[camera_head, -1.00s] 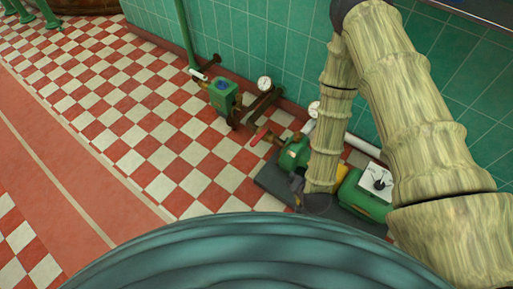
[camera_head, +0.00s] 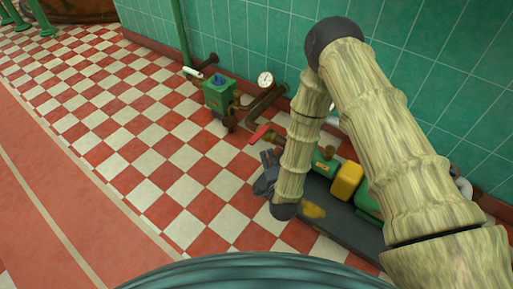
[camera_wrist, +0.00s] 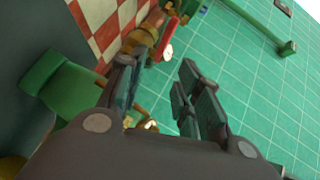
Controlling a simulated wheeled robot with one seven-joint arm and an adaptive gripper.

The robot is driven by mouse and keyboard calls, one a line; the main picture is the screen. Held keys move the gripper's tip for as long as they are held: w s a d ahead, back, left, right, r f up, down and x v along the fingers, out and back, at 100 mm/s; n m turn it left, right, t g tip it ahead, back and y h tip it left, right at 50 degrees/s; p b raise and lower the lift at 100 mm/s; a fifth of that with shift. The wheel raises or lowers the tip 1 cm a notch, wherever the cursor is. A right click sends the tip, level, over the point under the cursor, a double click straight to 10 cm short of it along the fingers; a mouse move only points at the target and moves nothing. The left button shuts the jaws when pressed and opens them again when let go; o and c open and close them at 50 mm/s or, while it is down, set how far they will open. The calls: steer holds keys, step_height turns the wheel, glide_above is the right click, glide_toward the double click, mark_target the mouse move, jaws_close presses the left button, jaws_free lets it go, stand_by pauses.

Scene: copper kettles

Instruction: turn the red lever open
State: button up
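The red lever (camera_head: 260,133) sits on the pipework at the left end of the green pump, low by the tiled wall. In the wrist view the red lever (camera_wrist: 169,30) shows beyond the fingers, near the top middle, beside a brass fitting (camera_wrist: 140,38). My gripper (camera_head: 268,168) is just below and right of the lever in the head view, apart from it as far as I can see. In the wrist view my gripper (camera_wrist: 158,78) has its fingers spread with nothing between them. My forearm hides part of the pump.
The green pump (camera_head: 325,163) with a yellow part (camera_head: 346,182) stands on a dark base (camera_head: 345,225). A smaller green unit (camera_head: 219,95) and a gauge (camera_head: 265,79) stand further left. The checkered floor (camera_head: 150,140) is clear on the left.

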mark_target(257, 141)
steer(key=w+a+f+m+t+b, duration=0.1)
steer(key=w+b, duration=0.2)
steer(key=w, duration=0.1)
steer(key=w+a+f+b, duration=0.1)
steer(key=w+a+b, duration=0.1)
steer(key=w+b, duration=0.2)
steer(key=w+a+f+m+t+b, duration=0.1)
steer(key=w+b, duration=0.3)
steer(key=shift+w+a+f+m+t, duration=0.1)
steer(key=shift+w+a+m+t, duration=0.15)
steer(key=shift+m+t, duration=0.05)
steer(key=shift+w+a, duration=0.1)
steer(key=shift+w, duration=0.55)
jaws_close()
